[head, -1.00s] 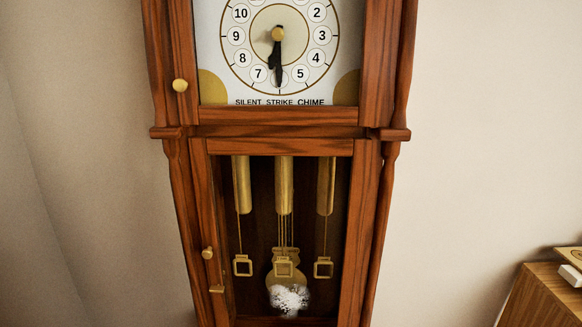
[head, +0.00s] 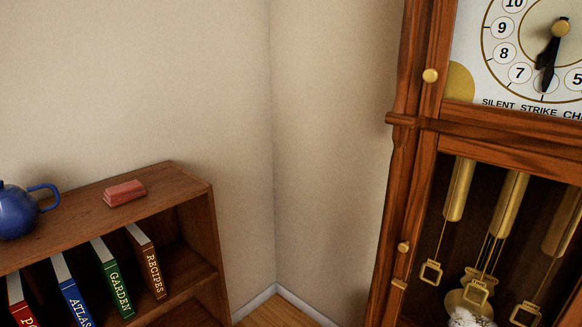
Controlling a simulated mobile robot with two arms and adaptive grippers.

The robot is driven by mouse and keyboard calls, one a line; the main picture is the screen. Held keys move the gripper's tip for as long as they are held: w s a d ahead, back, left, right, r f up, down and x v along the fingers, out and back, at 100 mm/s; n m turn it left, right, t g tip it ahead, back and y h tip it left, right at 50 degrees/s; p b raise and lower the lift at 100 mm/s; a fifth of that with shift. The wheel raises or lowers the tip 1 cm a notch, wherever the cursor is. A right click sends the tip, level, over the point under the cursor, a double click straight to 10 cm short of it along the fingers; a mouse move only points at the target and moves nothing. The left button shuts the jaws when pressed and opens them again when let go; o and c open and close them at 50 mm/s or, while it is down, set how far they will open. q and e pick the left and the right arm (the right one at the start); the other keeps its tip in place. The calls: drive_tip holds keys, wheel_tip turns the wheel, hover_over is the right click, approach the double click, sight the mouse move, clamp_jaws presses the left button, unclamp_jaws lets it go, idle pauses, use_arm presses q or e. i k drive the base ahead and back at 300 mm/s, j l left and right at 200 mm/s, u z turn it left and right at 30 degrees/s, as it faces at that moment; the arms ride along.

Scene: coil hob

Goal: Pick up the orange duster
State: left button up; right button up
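No orange duster shows in the head view. A small reddish block-like object (head: 124,193) lies on top of the wooden bookshelf at the left; it is red or pink rather than orange. A white fluffy thing (head: 468,317) shows at the bottom edge, in front of the clock's pendulum, and is partly cut off. Neither of my grippers is in view.
A wooden bookshelf (head: 180,187) stands at the left with several upright books, among them a green one (head: 112,279). A blue teapot or jug (head: 16,211) sits on its top. A tall wooden clock (head: 405,165) stands at the right. Bare floor (head: 275,314) shows between them.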

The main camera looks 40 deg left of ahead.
sight(118, 195)
drive_tip(key=u, duration=2.3)
drive_tip(key=z, duration=1.8)
drive_tip(key=u, duration=1.8)
drive_tip(key=i+l+u, duration=0.15)
drive_tip(key=l+u, duration=0.45)
drive_tip(key=l, duration=0.25)
drive_tip(key=i+l+u, duration=0.1)
drive_tip(key=l+u, duration=0.2)
drive_tip(key=l, duration=0.15)
